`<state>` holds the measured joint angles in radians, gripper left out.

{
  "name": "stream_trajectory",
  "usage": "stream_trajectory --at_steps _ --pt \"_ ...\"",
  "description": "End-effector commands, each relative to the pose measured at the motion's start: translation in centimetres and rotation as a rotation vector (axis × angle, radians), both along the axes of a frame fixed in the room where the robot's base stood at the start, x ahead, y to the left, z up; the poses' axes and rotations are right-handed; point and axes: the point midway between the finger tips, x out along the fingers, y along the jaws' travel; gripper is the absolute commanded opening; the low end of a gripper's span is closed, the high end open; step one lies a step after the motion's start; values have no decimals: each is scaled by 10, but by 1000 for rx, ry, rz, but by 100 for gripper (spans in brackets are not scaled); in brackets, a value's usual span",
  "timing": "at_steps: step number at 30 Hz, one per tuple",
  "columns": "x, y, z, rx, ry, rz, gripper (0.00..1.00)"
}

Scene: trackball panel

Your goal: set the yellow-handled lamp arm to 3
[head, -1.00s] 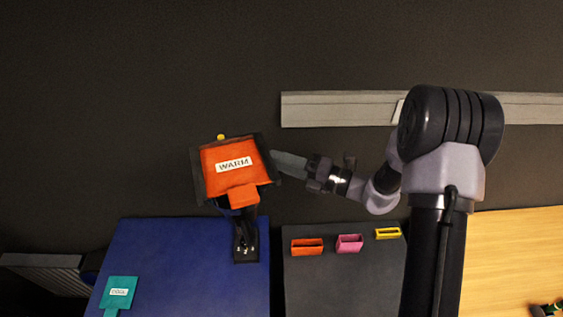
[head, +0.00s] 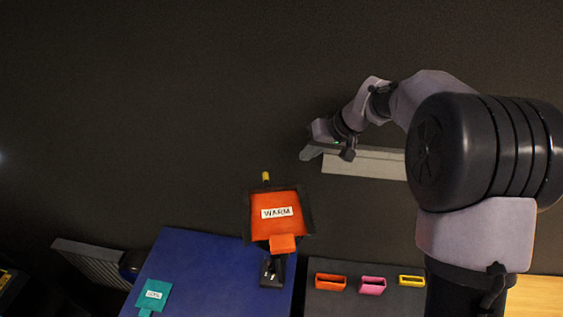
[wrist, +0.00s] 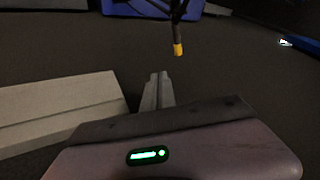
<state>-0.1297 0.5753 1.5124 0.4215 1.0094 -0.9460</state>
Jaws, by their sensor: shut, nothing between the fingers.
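The lamp has an orange head (head: 288,228) labelled WARM in a dark frame, on a black base (head: 272,271) with small white marks too small to read. Its yellow handle tip (head: 266,176) sticks up behind the head in the head view. In the wrist view the yellow tip (wrist: 178,49) hangs on a dark rod, beyond my fingers. My gripper (head: 307,154) is to the right of the handle and apart from it. The gripper fingers (wrist: 157,90) are together with nothing between them.
The lamp stands on a blue panel (head: 205,262) with a teal labelled tag (head: 154,294) at left. Orange (head: 330,282), pink (head: 372,284) and yellow (head: 411,281) open holders sit on a dark panel at right. A grey ledge (head: 365,164) lies behind my gripper. Dark floor is clear around the handle.

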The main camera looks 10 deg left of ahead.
Motion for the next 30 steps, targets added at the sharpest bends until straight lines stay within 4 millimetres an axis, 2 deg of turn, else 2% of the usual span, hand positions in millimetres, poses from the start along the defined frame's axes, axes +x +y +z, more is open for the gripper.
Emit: stream_trajectory --at_steps 5,15,21,30 --pt "4 13 -23 -3 1 7 0" --pt "19 51 -85 -2 6 2 0" --pt "10 80 -89 0 3 3 0" --pt "8 88 -92 0 3 1 0"
